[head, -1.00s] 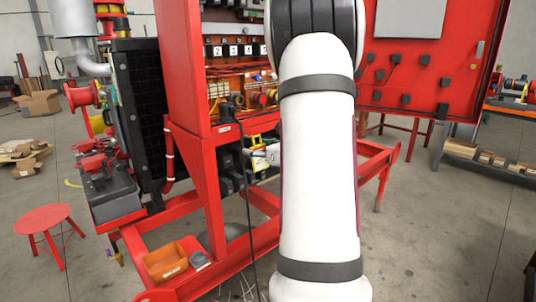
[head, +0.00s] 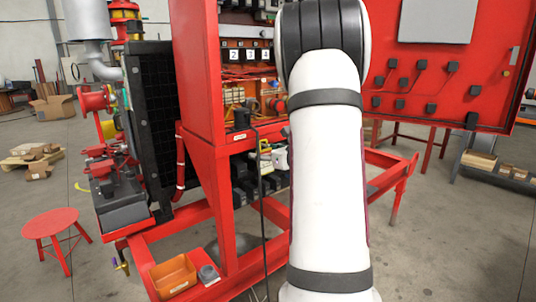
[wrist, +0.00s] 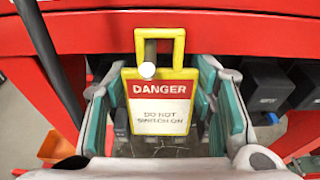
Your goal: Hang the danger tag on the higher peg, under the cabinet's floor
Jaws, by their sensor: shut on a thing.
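The danger tag (wrist: 159,105) has a yellow frame, a red DANGER band and a yellow loop at its top. It is upright in the wrist view, between the teal-padded fingers of my gripper (wrist: 161,88), which is shut on it. A peg with a round white end (wrist: 147,70) shows at the loop's opening. The white end overlaps the loop's lower bar; I cannot tell whether the peg passes through. The cabinet's red floor edge (wrist: 225,22) lies just behind and above. I cannot make out a second peg. In the head view my arm hides most of the gripper.
A black cable (wrist: 48,62) hangs left of my gripper in the wrist view. Dark blocks (wrist: 262,88) stand to the right. The open red cabinet door (head: 440,75) is right of my arm. An orange bin (head: 174,276) sits low on the red frame.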

